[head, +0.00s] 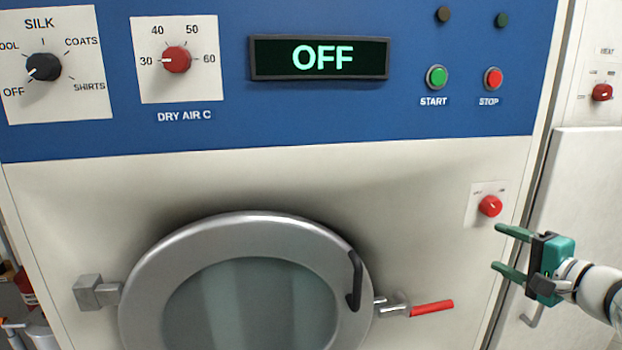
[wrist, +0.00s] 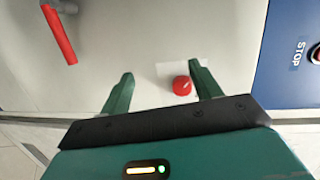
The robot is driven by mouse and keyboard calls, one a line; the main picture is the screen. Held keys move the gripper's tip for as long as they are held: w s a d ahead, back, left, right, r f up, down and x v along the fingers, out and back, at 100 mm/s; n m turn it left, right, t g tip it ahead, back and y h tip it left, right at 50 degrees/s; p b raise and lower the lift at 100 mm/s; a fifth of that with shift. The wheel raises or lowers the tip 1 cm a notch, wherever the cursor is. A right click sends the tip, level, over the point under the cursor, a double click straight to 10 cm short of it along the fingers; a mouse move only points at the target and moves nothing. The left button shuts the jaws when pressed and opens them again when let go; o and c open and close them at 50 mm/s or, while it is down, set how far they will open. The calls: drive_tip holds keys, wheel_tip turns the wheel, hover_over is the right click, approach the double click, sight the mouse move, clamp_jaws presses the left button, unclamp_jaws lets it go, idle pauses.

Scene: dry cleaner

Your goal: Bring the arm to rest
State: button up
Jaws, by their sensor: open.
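My gripper (head: 505,252) is open and empty at the right of the head view, in front of the machine's right edge. Its two green fingers point left, toward the white front panel. A small red knob (head: 490,206) on a white plate sits just above the upper finger in that view. In the wrist view my gripper (wrist: 163,85) has its fingers spread. The red knob (wrist: 182,85) shows between them, closer to the right finger. Whether a finger touches the knob or its plate cannot be told, but the jaws are not closed on it.
The round door (head: 135,300) has a black handle (head: 355,280) and a latch with a red lever (head: 432,309). Above are a dark selector dial (head: 44,67), a red dial (head: 176,60), a display (head: 320,58) reading OFF, and START (head: 437,77) and STOP (head: 493,79) buttons.

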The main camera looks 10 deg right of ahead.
drive_tip(key=s+a+f+n+g+y, duration=0.1)
drive_tip(key=s+a+f+n+g, duration=0.2)
drive_tip(key=a, duration=0.8)
drive_tip(key=a+f+n+g+y, duration=0.25)
drive_tip(key=a+n+g, duration=0.2)
drive_tip(key=a, duration=0.65)
drive_tip(key=s+a+f+n+g+h, duration=0.3)
drive_tip(key=s+a+f+n+h, duration=0.3)
drive_tip(key=s, duration=0.4)
drive_tip(key=shift+a+n+h, duration=0.45)
drive_tip(key=shift+a+n, duration=0.25)
drive_tip(key=shift+n, duration=0.15)
